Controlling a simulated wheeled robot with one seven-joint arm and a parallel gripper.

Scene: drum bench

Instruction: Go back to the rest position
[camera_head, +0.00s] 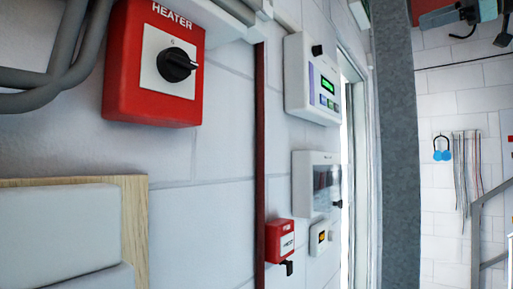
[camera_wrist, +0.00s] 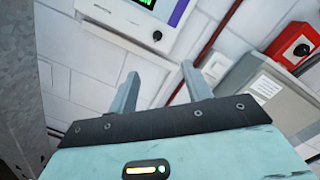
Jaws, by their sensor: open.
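My gripper (camera_wrist: 158,84) shows in the wrist view, with its two grey fingers apart and nothing between them. It points at a white brick wall (camera_wrist: 75,82) with fittings on it. A white panel with a screen (camera_wrist: 125,18) is beyond the left finger. I cannot tell the exact gap between the fingers and the wall.
A red heater switch box (camera_head: 155,65), a white control panel (camera_head: 313,80), a screened unit (camera_head: 317,183) and a small red box (camera_head: 279,240) are on the wall. A grey post (camera_head: 398,150) stands right. The wrist view shows a grey box (camera_wrist: 272,95).

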